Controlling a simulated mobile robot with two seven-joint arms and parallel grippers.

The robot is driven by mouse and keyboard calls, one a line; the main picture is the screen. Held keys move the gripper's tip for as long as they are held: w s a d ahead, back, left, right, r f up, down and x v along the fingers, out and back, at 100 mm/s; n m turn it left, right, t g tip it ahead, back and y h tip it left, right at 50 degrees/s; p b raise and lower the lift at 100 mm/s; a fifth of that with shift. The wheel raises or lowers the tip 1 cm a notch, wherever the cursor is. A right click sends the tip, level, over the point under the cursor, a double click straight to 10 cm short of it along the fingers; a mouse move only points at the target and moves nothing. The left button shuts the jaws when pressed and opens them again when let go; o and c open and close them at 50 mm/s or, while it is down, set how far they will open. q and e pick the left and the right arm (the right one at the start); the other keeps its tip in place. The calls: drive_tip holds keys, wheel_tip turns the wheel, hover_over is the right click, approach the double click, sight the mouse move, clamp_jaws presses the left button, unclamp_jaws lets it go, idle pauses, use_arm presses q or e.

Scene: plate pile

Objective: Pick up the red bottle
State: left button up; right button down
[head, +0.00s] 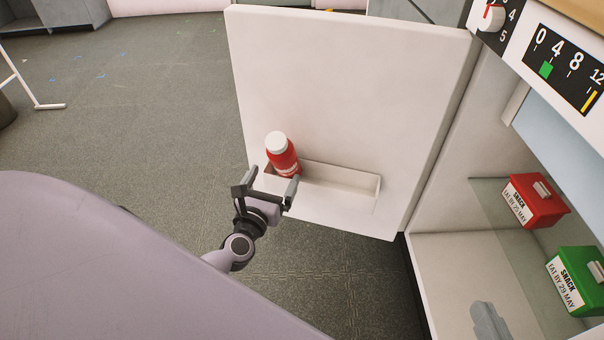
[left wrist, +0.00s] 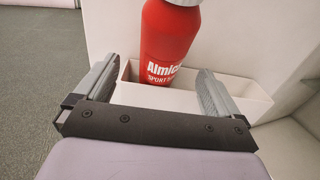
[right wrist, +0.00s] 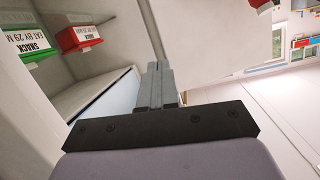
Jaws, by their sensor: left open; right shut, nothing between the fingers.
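The red bottle (head: 283,158) with a white cap stands in the left end of a white door shelf (head: 345,188). It also shows in the left wrist view (left wrist: 168,35), with white lettering and its cap cut off by the frame. My left gripper (head: 271,181) is open, just in front of the bottle. In the left wrist view the bottle lies between the directions of the two fingers, beyond them, and no grip is visible. My right gripper (right wrist: 160,66) is shut and empty; its grey fingers show at the lower right of the head view (head: 489,321).
The white fridge door (head: 340,80) stands open. Inside the fridge, a red snack box (head: 535,203) and a green snack box (head: 577,279) sit on a glass shelf. A panel with a dial and scale (head: 570,70) is above. Open grey floor (head: 130,120) lies left of the door.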

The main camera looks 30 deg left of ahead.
use_arm(q)
drive_tip(key=shift+b+x, duration=0.5)
drive_tip(key=shift+x, duration=3.1)
drive_tip(key=shift+d+r, duration=0.1)
drive_tip(key=shift+r, duration=0.1)
drive_tip(key=shift+r, duration=0.1)
drive_tip(key=c, duration=1.5)
